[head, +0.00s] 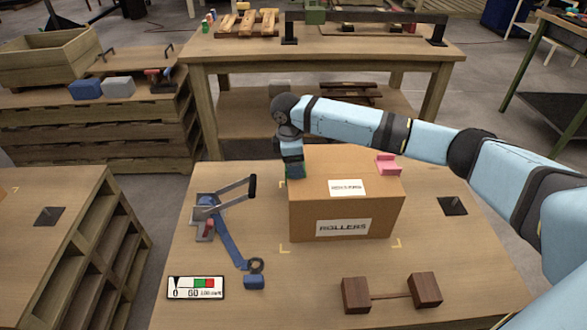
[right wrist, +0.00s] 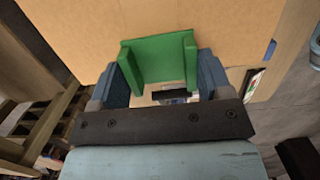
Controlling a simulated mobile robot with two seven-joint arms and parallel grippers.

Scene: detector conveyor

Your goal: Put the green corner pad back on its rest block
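The green corner pad (head: 295,172) is at the back left top corner of the cardboard box (head: 345,218) marked ROLLERS. In the right wrist view the pad (right wrist: 160,62) lies between my two blue fingers, against the box's cardboard (right wrist: 190,18). My right gripper (head: 293,165) reaches down over that corner, and its fingers (right wrist: 165,80) look flush with both sides of the pad. Two brown wooden blocks (head: 356,295) (head: 426,290) joined by a thin bar stand at the table's front right. Which block is the rest block cannot be told. My left gripper is not in view.
A pink corner pad (head: 388,164) sits on the box's back right corner. A lever tool (head: 226,198) with a blue strap (head: 228,243) lies left of the box. A gauge card (head: 195,288) lies at the front left. The table between box and wooden blocks is clear.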

